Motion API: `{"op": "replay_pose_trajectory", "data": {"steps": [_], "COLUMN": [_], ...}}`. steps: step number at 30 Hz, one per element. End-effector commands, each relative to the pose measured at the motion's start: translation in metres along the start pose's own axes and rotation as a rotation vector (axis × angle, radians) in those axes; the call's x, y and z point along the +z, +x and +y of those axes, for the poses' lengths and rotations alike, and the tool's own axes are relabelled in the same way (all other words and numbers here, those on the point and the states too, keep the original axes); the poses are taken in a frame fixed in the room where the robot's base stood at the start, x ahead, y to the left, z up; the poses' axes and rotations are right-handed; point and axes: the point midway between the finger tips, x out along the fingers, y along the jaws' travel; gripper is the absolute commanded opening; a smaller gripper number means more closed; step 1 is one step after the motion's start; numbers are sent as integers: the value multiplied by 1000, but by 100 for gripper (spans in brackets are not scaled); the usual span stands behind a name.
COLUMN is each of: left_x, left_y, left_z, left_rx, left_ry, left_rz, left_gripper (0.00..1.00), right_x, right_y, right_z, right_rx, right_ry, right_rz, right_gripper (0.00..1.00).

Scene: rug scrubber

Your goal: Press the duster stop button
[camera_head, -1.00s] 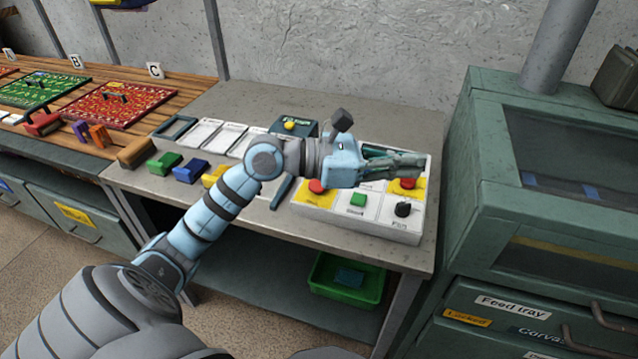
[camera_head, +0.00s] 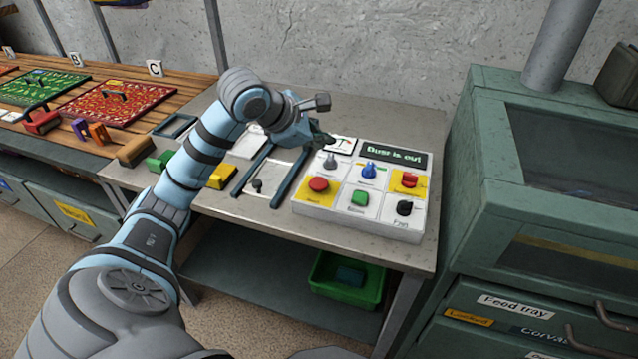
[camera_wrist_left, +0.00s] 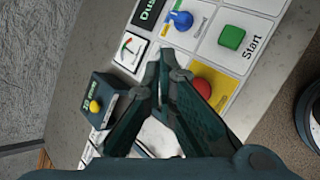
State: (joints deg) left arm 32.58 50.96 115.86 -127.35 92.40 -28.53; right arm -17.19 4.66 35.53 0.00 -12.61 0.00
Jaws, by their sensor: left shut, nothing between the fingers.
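The white control panel (camera_head: 385,222) lies on the grey bench, with a dark display reading "Dust is out". A red round button (camera_head: 318,184) sits on a yellow square at its left; in the wrist view the red button (camera_wrist_left: 203,88) is partly behind a finger. Its label is too small to read. A small dark box with a yellow button (camera_wrist_left: 95,107) shows in the wrist view; the arm hides it in the head view. My left gripper (camera_head: 322,138) is shut and empty, above the panel's back left corner, beyond the red button. My right gripper is not in view.
The panel also has a green button (camera_head: 360,199), a blue knob (camera_head: 369,171), a black knob (camera_head: 404,208) and a red switch (camera_head: 410,181). A green cabinet (camera_head: 480,170) stands at the right. A green tray (camera_head: 322,286) is on the shelf below.

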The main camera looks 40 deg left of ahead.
Motion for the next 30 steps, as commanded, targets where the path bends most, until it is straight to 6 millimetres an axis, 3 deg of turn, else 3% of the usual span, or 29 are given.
{"op": "replay_pose_trajectory", "data": {"steps": [15, 30], "left_x": [-38, -40], "left_y": [52, 56], "left_z": [-38, -41], "left_rx": [-1, 0], "left_ry": [0, 0], "left_rz": [0, -1], "left_gripper": [0, 0], "right_x": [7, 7], "right_y": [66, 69], "right_z": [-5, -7], "right_rx": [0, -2], "right_ry": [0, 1], "right_rz": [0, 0], "right_gripper": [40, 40]}}
